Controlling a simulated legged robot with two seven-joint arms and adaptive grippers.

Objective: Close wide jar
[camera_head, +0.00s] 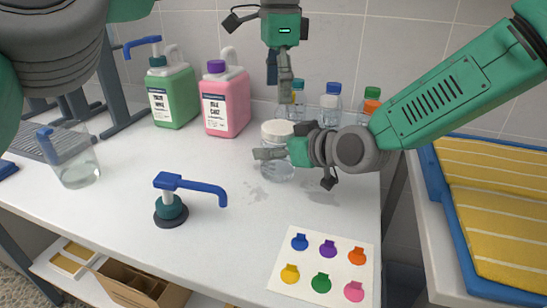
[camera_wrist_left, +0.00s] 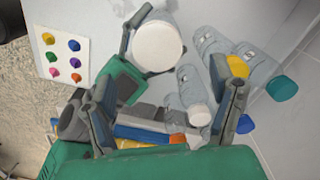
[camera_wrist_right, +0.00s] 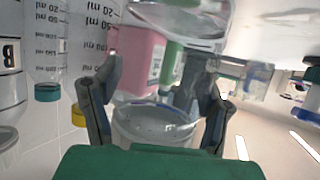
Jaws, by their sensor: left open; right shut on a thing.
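The wide jar (camera_head: 276,170) is clear and stands upright on the white bench, with a white lid (camera_head: 277,129) on its top. I cannot tell whether the lid is tight. My right gripper (camera_head: 283,143) comes from the right and is shut around the jar's side, hiding part of it. In the right wrist view the jar (camera_wrist_right: 155,125) sits between both fingers. My left gripper (camera_head: 281,85) is open and empty, pointing down above the jar. In the left wrist view the lid (camera_wrist_left: 157,47) lies beyond the open left fingers (camera_wrist_left: 165,105).
Green (camera_head: 172,95) and pink (camera_head: 225,101) jugs stand at the back left. Several capped bottles (camera_head: 331,103) stand behind the jar. A blue-handled pump (camera_head: 172,208), a glass beaker (camera_head: 75,160) and a colour-spot card (camera_head: 322,268) are on the bench. The bench front is mostly clear.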

